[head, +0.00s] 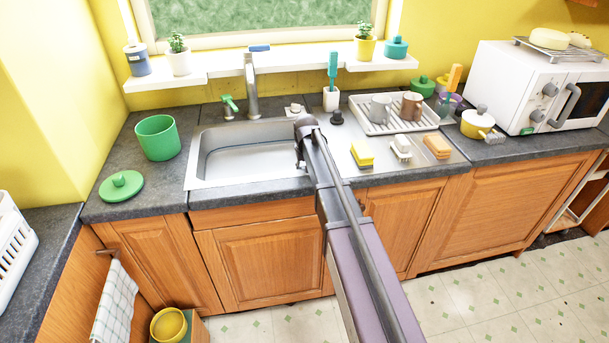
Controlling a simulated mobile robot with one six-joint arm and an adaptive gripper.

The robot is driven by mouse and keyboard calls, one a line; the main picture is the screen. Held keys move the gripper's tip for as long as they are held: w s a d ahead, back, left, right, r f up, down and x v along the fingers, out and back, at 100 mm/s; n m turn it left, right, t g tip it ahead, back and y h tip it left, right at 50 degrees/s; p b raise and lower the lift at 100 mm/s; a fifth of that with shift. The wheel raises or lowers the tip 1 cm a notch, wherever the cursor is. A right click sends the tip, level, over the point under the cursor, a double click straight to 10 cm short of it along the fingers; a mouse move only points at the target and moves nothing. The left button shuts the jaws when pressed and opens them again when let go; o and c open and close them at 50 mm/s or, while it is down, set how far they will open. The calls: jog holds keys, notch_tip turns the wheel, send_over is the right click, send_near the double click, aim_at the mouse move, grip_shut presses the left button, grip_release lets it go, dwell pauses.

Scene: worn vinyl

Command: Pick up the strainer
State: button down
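No strainer can be made out with certainty in the head view. A small dark round object (337,117), perhaps a sink plug or strainer, sits on the steel just right of the sink. A small pale metallic item (294,110) lies at the sink's back edge; its kind is unclear. The steel sink (235,155) looks empty where visible; my arm covers its right end. My arm reaches from the bottom over the counter to the sink's right side. Its far end shows there, but the gripper fingers cannot be made out.
A faucet (251,88) rises behind the sink. A yellow sponge (362,154), brushes and a dish rack (394,116) with mugs stand right. A green pot (157,138) and green lid (121,186) stand left. A microwave (545,88) fills the far right.

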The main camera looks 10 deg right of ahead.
jog(key=shift+r, duration=0.1)
notch_tip(320, 180, up, 10)
jog(key=p, duration=1)
dwell(2.4)
notch_tip(320, 180, up, 13)
jog(key=p, duration=1.3)
jog(key=shift+f, duration=0.2)
